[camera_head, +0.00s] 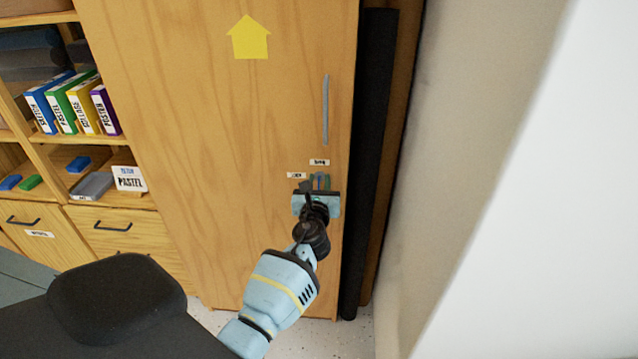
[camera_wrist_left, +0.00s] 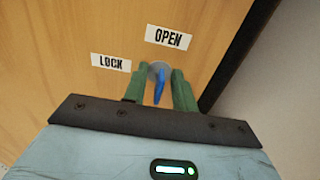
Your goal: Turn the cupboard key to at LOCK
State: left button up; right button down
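The tall wooden cupboard door (camera_head: 220,130) fills the middle of the head view. The blue key (camera_wrist_left: 159,88) sits in a round grey lock (camera_wrist_left: 160,69) in the left wrist view. The key's flat handle runs roughly up and down there, below the OPEN label (camera_wrist_left: 169,38); the LOCK label (camera_wrist_left: 111,62) is to the left. My left gripper (camera_wrist_left: 160,76) has its green fingers on either side of the key, with gaps showing, so it looks open around it. In the head view my left gripper (camera_head: 319,182) is at the lock and largely hides the key. My right gripper is not in view.
A grey vertical handle (camera_head: 325,110) is above the lock. A dark upright roll (camera_head: 371,150) and a pale wall (camera_head: 460,150) stand close to the right. Shelves with coloured binders (camera_head: 62,108) and drawers (camera_head: 112,227) are on the left.

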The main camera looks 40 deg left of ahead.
pick_arm(q)
jog(key=shift+c, duration=0.2)
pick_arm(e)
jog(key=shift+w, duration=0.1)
pick_arm(q)
grip_shut()
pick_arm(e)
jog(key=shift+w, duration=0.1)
